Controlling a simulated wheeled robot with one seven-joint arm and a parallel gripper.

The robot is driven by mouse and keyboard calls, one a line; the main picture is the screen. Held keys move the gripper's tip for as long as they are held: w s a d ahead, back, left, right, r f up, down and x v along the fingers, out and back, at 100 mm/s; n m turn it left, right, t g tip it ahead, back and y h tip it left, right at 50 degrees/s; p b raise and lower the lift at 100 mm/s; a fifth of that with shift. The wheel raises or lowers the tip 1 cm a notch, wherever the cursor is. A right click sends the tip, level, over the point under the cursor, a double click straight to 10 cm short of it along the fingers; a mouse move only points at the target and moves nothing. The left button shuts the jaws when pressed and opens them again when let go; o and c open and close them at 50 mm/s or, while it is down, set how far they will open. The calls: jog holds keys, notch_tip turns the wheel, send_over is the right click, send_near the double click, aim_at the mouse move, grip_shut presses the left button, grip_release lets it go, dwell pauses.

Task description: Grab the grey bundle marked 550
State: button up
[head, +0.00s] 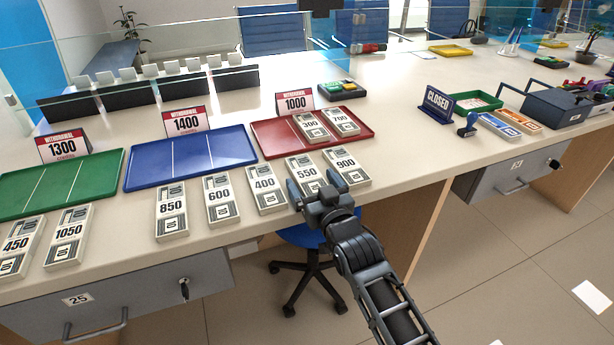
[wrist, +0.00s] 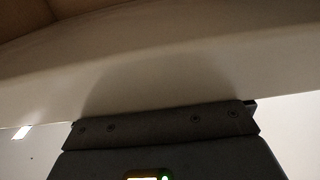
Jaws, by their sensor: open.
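The grey bundle marked 550 (head: 306,172) lies flat on the counter, in the row in front of the red tray, between the bundles marked 400 (head: 264,184) and 900 (head: 346,162). My gripper (head: 317,184) is open and empty at the near end of the 550 bundle, by the counter's front edge. Its jaws hide that end of the bundle. I cannot tell from the head view how high it is above the counter. The wrist view shows a dark part of my gripper against a pale, shadowed surface; no bundle shows there.
The red tray (head: 265,142) holds bundles marked 300 (head: 311,124) and 700 (head: 341,119). The blue tray (head: 222,157) and green tray (head: 95,182) are empty. Bundles 600 (head: 220,200), 850 (head: 172,210) and others lie left. A closed sign (head: 437,102) stands right.

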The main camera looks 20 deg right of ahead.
jog(key=c, duration=1.1)
